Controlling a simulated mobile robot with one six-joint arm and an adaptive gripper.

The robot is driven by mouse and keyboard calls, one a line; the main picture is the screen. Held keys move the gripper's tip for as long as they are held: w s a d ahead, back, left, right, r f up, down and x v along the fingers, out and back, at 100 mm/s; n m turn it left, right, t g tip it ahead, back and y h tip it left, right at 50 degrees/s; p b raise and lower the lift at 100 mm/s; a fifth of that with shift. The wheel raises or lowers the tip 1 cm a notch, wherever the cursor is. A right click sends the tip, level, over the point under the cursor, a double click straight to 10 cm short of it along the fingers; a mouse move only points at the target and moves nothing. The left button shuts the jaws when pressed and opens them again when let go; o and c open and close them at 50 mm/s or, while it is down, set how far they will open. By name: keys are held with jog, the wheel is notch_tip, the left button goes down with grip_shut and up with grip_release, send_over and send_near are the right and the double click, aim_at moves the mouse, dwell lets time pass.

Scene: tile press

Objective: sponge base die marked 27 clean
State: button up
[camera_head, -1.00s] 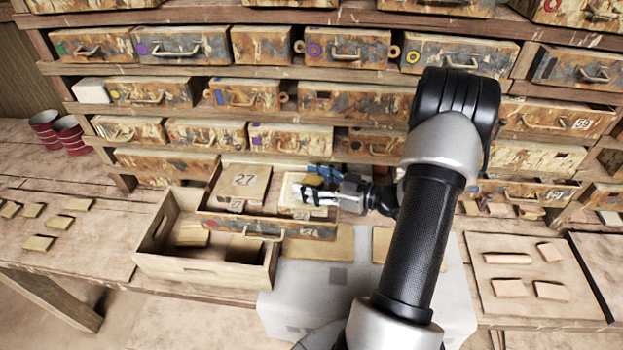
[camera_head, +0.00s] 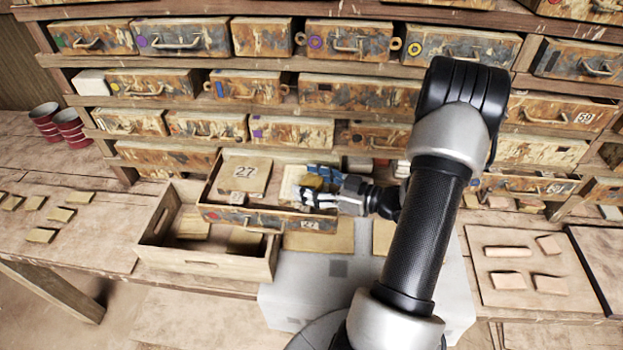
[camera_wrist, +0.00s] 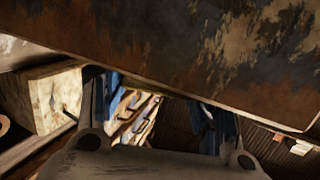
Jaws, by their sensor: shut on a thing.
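The die marked 27 (camera_head: 245,175) is a tan block at the left inside the pulled-out drawer (camera_head: 262,219). A paler block (camera_head: 293,180) lies to its right in the same drawer, partly hidden by my gripper. My gripper (camera_head: 314,190), with blue fingers, is at the drawer's right side, over or beside the paler block. It is shut on a small yellow block (camera_head: 313,181) that looks like the sponge. Contact with the pale block cannot be made out. In the wrist view a large rusty-brown surface (camera_wrist: 190,45) covers the top, and the held block cannot be made out.
A wooden box (camera_head: 205,262) with tan pieces stands left of the drawer. A grey block-like stand (camera_head: 340,290) is below it. Shelves of rusty drawers (camera_head: 355,95) rise behind. Red cups (camera_head: 70,128) stand far left. A board (camera_head: 515,258) with pinkish tiles lies right.

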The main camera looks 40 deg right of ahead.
jog(key=shift+s+a, duration=0.25)
jog(key=shift+a, duration=0.1)
jog(key=shift+w+d, duration=0.1)
jog(key=shift+d, duration=0.05)
jog(key=shift+w+d+f, duration=0.1)
jog(key=shift+w+d, duration=0.65)
jog(key=shift+d, duration=0.2)
jog(key=shift+w+d, duration=0.1)
jog(key=shift+w+d, duration=0.8)
jog(key=shift+d, duration=0.05)
jog(key=shift+s+a, duration=0.1)
